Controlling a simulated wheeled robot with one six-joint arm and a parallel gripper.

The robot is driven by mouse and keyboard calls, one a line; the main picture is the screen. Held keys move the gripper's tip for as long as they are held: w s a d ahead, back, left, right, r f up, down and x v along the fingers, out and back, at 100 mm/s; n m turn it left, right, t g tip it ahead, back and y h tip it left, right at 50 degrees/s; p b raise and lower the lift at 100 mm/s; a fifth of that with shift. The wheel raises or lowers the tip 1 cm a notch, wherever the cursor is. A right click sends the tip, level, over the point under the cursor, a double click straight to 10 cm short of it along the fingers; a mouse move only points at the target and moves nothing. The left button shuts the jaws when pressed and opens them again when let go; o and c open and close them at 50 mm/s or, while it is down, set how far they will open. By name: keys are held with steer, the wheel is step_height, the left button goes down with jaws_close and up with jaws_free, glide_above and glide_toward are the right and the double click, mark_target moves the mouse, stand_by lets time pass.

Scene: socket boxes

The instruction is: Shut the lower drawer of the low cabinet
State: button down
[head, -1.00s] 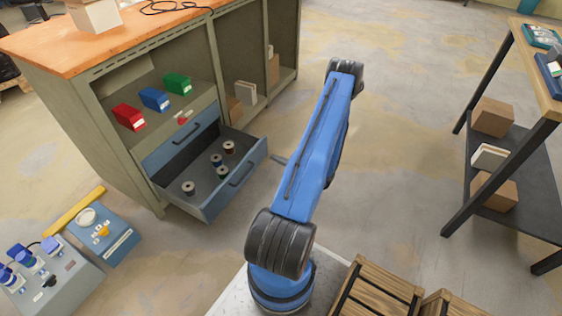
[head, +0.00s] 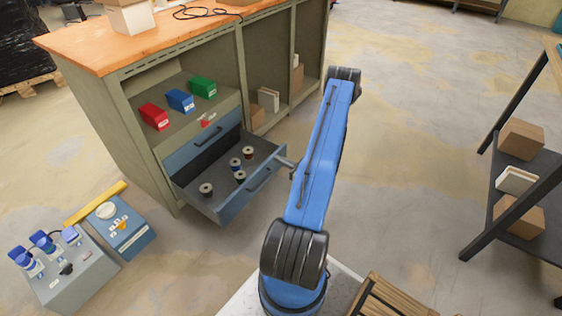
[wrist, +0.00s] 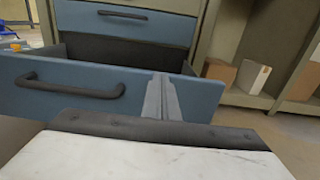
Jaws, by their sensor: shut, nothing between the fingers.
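The low cabinet (head: 137,138) stands left of my arm. Its lower drawer (head: 249,194) is pulled out, with several small spools (head: 206,189) inside. The drawer's blue front and dark bar handle (wrist: 72,82) fill the left of the wrist view. The upper drawer (head: 203,143) above it is shut. My gripper (head: 286,161) is shut and empty at the right end of the lower drawer's front. In the wrist view its fingers (wrist: 163,96) overlap that front, right of the handle. I cannot tell whether they touch it.
Red, blue and green bins (head: 181,101) sit on the cabinet's shelf above the drawers. Control boxes (head: 68,265) stand on the floor at lower left. A dark shelf rack (head: 507,207) with cartons is at right. The floor between cabinet and rack is clear.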

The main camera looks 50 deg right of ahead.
steer(key=w+a, duration=0.2)
steer(key=w, duration=3)
steer(key=shift+a+r, duration=0.15)
steer(key=shift+a, duration=0.05)
